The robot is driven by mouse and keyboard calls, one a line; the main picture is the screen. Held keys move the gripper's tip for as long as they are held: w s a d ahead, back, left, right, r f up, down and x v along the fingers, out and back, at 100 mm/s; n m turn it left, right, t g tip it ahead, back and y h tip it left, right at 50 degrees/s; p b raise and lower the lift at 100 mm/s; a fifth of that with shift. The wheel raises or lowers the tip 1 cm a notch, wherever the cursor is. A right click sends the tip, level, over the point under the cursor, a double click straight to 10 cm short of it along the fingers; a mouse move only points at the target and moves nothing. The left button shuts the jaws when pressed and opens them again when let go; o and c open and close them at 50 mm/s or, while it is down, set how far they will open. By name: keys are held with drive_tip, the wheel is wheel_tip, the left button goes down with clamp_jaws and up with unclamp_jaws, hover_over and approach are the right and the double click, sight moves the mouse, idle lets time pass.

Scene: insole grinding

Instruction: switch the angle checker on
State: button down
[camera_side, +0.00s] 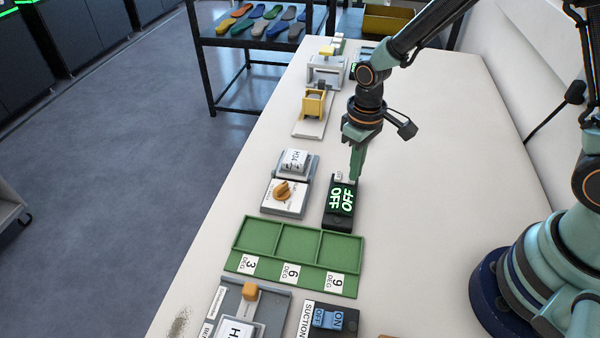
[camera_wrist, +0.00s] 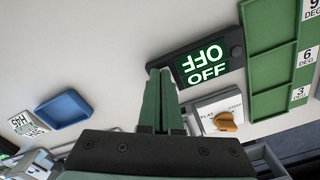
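A black switch box (camera_side: 340,205) has a lit green display that reads OFF twice, once upside down. It also shows in the wrist view (camera_wrist: 208,62). A white label on it is partly hidden by my gripper. My gripper (camera_side: 355,178) points down over the label end of this box, with its fingers together and nothing between them. In the wrist view the fingertips (camera_wrist: 160,75) appear just beside the box's near end; I cannot tell whether they touch it. A grey unit with an orange knob (camera_side: 282,190) and a white display stands beside the box.
A green three-compartment tray (camera_side: 318,245) marked 3, 6 and 9 DEG lies in front of the box. A suction switch (camera_side: 327,319) reading ON and OFF is nearer the camera. A yellow fixture (camera_side: 313,102) stands farther back.

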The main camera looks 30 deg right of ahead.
drive_tip(key=shift+r, duration=3.45)
drive_tip(key=s+d+r+m+t, duration=0.1)
drive_tip(key=s+d+r+t, duration=0.1)
drive_tip(key=s+d+r, duration=0.2)
drive_tip(key=s+d+r+m+t, duration=0.2)
drive_tip(key=s+d+r+t, duration=0.1)
drive_tip(key=r, duration=0.7)
drive_tip(key=shift+s+d+r+t, duration=0.25)
drive_tip(key=shift+s+d+t, duration=0.05)
drive_tip(key=shift+s+d, duration=0.25)
